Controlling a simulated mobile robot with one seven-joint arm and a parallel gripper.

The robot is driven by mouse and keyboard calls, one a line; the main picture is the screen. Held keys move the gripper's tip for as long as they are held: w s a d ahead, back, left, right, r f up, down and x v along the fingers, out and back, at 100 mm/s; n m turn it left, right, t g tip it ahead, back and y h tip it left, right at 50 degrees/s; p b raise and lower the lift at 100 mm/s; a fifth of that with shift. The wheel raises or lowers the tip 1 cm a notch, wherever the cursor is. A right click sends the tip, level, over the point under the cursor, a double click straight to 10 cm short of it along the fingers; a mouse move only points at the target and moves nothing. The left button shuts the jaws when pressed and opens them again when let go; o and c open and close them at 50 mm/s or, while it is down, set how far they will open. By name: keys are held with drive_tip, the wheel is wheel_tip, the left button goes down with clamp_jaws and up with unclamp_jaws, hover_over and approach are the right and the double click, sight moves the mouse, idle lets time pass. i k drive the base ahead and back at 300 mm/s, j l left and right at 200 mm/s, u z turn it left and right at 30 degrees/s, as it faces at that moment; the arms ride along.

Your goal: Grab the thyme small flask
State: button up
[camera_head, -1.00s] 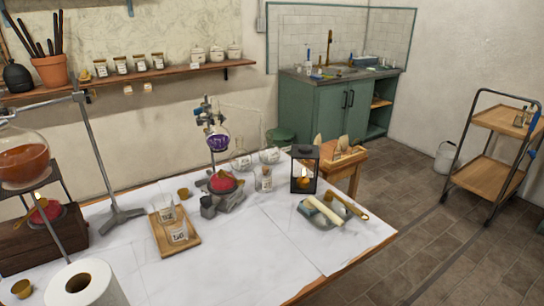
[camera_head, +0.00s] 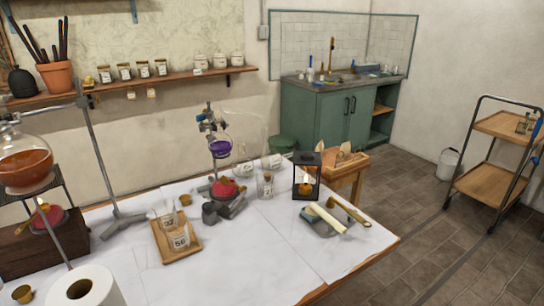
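My gripper is not in view. No flask can be picked out as the thyme one, because the small labels are too blurred to read. A small clear labelled bottle (camera_head: 265,187) stands on the white-topped table (camera_head: 270,245). Two clear labelled flasks, one on the left (camera_head: 243,166) and one on the right (camera_head: 271,161), stand near the table's back edge. Two labelled glass beakers, one behind (camera_head: 167,217) and one in front (camera_head: 179,241), stand on a wooden tray (camera_head: 194,244).
A burner stand with a purple flask (camera_head: 219,148), a black lantern (camera_head: 306,182) and a grey tray (camera_head: 322,228) occupy the table. A paper roll (camera_head: 85,287) is in front. Small jars line the wall shelf (camera_head: 180,74).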

sight(275, 160)
drive_tip(key=i+l+z, duration=0.2)
drive_tip(key=l, duration=0.2)
drive_tip(key=i+l+z, duration=0.2)
drive_tip(key=l, duration=0.15)
drive_tip(key=i+l+z, duration=0.6)
drive_tip(key=z, duration=0.2)
drive_tip(key=i+l+z, duration=0.3)
drive_tip(key=i, duration=0.2)
drive_tip(key=i+l+z, duration=0.1)
drive_tip(key=i+z, duration=0.15)
drive_tip(key=i, duration=0.3)
drive_tip(key=i+u, duration=0.25)
drive_tip(key=i, duration=0.3)
drive_tip(key=i+l+u, duration=0.1)
drive_tip(key=i+u, duration=0.15)
drive_tip(key=i, duration=0.35)
drive_tip(key=i+u, duration=0.35)
drive_tip(key=i, duration=0.2)
drive_tip(key=i+l+u, duration=0.1)
drive_tip(key=i+u, duration=0.2)
drive_tip(key=i, duration=0.2)
drive_tip(key=i+u, duration=0.5)
drive_tip(key=u, duration=0.2)
drive_tip(key=i+l+u, duration=0.3)
drive_tip(key=i+u, duration=0.15)
drive_tip(key=u, duration=0.25)
drive_tip(key=i+l+u, duration=0.1)
drive_tip(key=u, duration=0.25)
drive_tip(key=i+l+u, duration=0.15)
drive_tip(key=u, duration=0.25)
